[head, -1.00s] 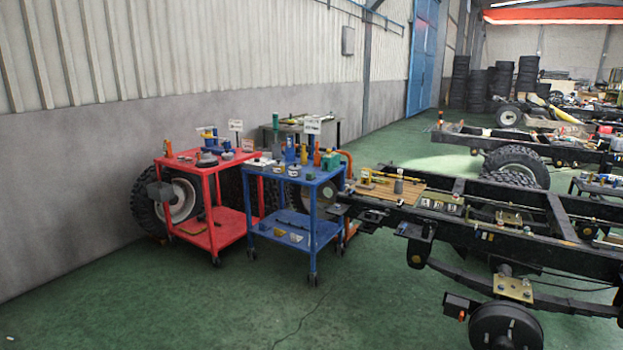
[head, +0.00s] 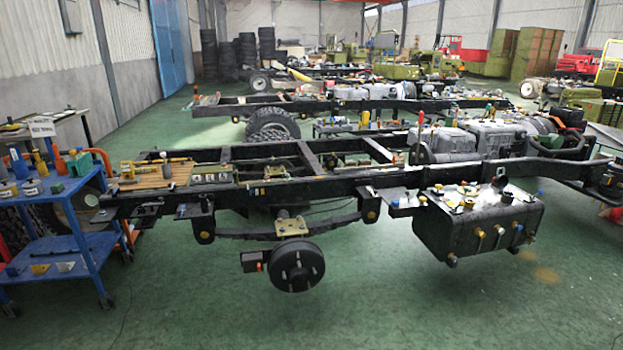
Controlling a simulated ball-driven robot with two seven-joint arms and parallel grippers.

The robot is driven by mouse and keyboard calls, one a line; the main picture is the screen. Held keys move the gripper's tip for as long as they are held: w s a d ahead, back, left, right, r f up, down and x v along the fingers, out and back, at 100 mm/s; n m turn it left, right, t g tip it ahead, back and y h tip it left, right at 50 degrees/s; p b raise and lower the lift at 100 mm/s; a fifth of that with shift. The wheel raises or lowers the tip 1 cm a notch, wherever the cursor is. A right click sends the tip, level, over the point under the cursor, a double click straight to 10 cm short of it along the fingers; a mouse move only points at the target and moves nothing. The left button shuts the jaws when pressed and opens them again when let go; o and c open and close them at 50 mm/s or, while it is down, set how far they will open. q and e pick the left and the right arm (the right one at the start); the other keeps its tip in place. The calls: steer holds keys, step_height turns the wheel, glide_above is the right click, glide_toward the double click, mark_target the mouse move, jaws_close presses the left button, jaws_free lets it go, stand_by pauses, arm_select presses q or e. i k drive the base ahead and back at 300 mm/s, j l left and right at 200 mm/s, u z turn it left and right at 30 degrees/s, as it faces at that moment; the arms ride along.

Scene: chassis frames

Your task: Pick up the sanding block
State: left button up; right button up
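I cannot make out a sanding block for certain in the head view; the many loose items are too small to tell apart. Small items stand on the blue cart (head: 75,245) at the left edge, on a wooden board (head: 152,180) at the near left end of the chassis frame (head: 330,189), and on the black tank (head: 470,228) at the right. Neither of my grippers shows in this view.
The near chassis frame crosses the view, with a brake drum (head: 297,266) hanging below it. A second chassis frame (head: 260,102) stands behind. The green floor (head: 200,300) in front is clear. Stacked tyres (head: 267,44) stand far back.

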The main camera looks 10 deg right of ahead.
mark_target(57, 188)
steer(key=i+j, duration=0.2)
steer(key=j, duration=0.15)
steer(key=i+j+z, duration=0.1)
steer(key=i+j, duration=0.35)
steer(key=j, duration=0.25)
